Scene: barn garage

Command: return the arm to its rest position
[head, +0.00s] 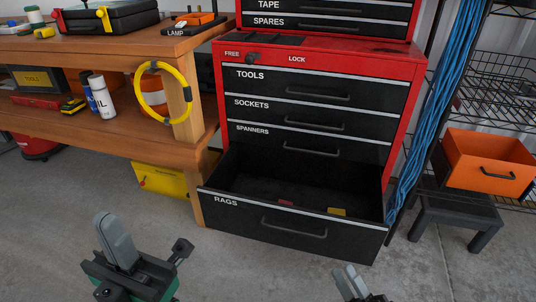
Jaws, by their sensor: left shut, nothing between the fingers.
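My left gripper (114,236) is in the lower left of the head view, above the concrete floor and in front of the workbench. Its grey fingers are together and hold nothing. My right gripper (350,282) shows only in part at the bottom edge, in front of the tool cabinet. Its lower part is cut off, and I cannot tell whether it is open. Both grippers appear apart from the furniture. The rest position itself is not marked in view.
The red tool cabinet's bottom RAGS drawer (292,228) stands pulled out, with small red (286,203) and yellow (337,211) items inside. A wooden workbench (120,45) is at left. An orange bin (488,164) and dark stool (455,212) are at right. Front floor is clear.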

